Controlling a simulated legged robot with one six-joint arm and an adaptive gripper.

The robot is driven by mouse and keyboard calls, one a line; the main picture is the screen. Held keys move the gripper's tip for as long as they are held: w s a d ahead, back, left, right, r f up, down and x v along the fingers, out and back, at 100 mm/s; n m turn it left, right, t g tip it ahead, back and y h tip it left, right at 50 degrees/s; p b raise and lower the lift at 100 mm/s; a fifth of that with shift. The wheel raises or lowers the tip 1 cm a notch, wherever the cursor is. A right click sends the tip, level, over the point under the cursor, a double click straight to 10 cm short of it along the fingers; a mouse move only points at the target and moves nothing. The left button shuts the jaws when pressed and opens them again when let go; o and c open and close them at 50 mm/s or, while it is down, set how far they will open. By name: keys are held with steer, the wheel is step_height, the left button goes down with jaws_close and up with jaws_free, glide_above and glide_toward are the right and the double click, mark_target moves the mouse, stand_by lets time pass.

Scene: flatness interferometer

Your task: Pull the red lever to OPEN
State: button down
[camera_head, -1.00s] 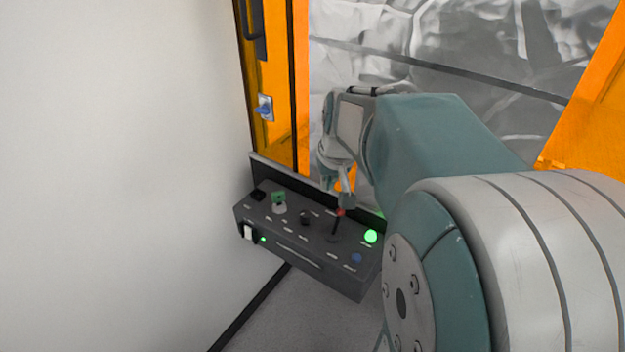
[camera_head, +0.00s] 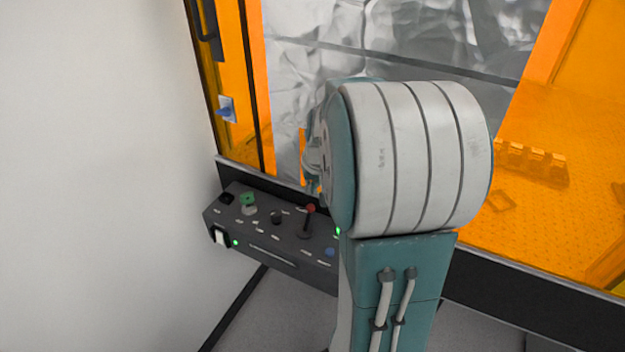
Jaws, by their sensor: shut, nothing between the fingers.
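The red lever (camera_head: 310,209) stands on the dark control box, with a red knob on a dark stalk. The stalk looks close to upright, leaning slightly to the right at the top. My gripper (camera_head: 313,187) is shut and empty, just above and behind the knob in the picture. Most of it is hidden by my own arm. A small gap seems to lie between it and the knob. The label that marks OPEN is too small to read.
The control box (camera_head: 285,257) also carries a green knob (camera_head: 248,198), a black knob (camera_head: 277,217), a white switch (camera_head: 220,236) and a blue button (camera_head: 330,252). A white wall (camera_head: 90,180) is at the left. Orange panels (camera_head: 570,110) stand behind.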

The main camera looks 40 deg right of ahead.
mark_target(308, 219)
steer(key=x, duration=0.5)
steer(key=shift+s+r, duration=0.1)
steer(key=shift+r, duration=0.05)
stand_by(0.3)
